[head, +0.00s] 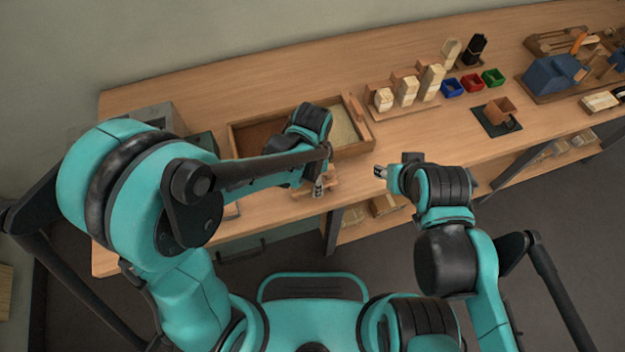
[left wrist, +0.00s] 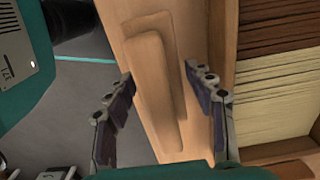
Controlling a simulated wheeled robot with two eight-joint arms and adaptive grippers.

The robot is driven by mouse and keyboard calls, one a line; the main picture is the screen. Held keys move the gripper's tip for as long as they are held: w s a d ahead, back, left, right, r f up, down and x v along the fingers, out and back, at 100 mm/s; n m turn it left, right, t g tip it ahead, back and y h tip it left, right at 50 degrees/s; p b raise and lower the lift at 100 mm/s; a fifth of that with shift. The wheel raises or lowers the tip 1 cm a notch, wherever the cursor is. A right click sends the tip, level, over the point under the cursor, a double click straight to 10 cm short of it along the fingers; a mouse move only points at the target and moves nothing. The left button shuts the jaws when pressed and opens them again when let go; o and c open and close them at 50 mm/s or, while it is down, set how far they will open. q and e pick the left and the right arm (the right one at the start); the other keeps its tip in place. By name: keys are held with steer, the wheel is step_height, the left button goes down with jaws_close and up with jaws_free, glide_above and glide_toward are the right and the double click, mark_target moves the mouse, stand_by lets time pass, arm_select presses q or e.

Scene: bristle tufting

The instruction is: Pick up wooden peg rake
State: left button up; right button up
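In the left wrist view a long wooden piece with rounded corners, likely the wooden peg rake (left wrist: 155,85), lies on the bench beside the bristle tray. No pegs can be made out on it. In the head view a small wooden piece (head: 331,184) shows at the bench's front edge by my left gripper (head: 318,190). My left gripper, also in the left wrist view (left wrist: 165,95), is open, with one finger on each side of the wooden piece and nothing visibly clamped. My right gripper (head: 380,171) hovers near the front edge; its finger opening is unclear.
A wooden tray (head: 369,127) with brown and cream bristles (left wrist: 275,105) stands just behind my left gripper. Wooden blocks (head: 406,90), red (head: 472,83), blue and green bins, and a blue tool (head: 552,76) stand to the right. Bare bench lies between.

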arm_select(q)
steer(key=c, duration=0.8)
steer(key=shift+c, duration=0.2)
